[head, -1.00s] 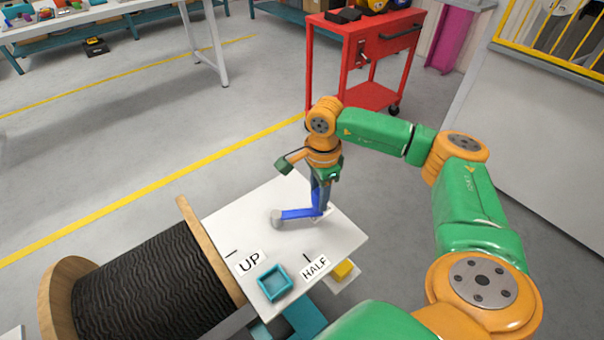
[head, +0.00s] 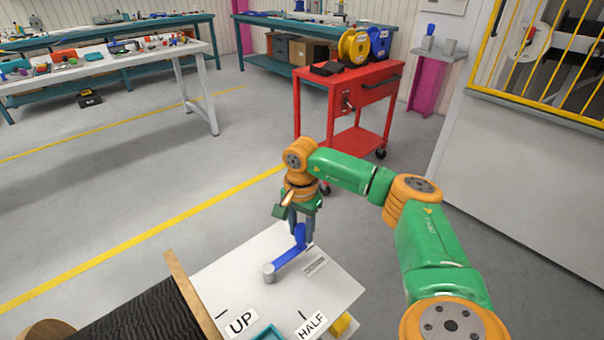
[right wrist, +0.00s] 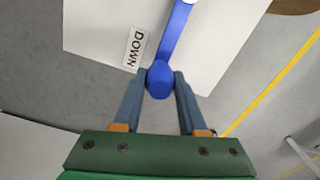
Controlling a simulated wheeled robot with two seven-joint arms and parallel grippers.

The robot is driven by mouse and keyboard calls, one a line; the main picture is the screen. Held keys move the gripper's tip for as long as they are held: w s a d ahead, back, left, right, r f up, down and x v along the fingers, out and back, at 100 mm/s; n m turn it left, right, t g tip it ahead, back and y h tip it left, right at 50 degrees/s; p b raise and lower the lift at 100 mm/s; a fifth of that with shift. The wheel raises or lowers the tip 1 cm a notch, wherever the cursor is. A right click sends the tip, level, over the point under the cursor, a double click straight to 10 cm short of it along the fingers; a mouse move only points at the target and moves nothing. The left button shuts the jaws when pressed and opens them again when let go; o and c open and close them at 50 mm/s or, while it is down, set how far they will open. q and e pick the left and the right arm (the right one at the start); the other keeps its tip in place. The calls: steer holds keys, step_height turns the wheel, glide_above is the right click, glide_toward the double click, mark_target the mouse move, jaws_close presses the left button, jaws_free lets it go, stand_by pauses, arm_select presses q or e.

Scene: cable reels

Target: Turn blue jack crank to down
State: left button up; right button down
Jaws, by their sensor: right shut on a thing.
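The blue crank (head: 286,258) lies over a white panel (head: 228,274), running from a grey hub (head: 269,274) up and right to its blue handle end. My right gripper (head: 300,232) reaches down from above, and its fingers are shut on that handle end. In the right wrist view the two fingertips (right wrist: 161,76) stand on either side of the blue knob (right wrist: 159,84). The DOWN label (right wrist: 134,47) lies just left of the crank arm there. The UP label (head: 240,323) and HALF label (head: 312,325) are at the panel's near edge. My left gripper is not in view.
A cable reel (head: 140,318) stands close at the panel's left. A teal tray (head: 266,332) sits between UP and HALF, with a yellow block (head: 341,324) at the right edge. A red cart (head: 345,105) stands behind; open floor lies left.

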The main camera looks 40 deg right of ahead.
stand_by(0.3)
steer(key=shift+c, duration=2.3)
jaws_free()
steer(key=shift+w, duration=0.1)
step_height(320, 180, up, 7)
steer(key=shift+r+p, duration=0.1)
steer(key=shift+p, duration=0.3)
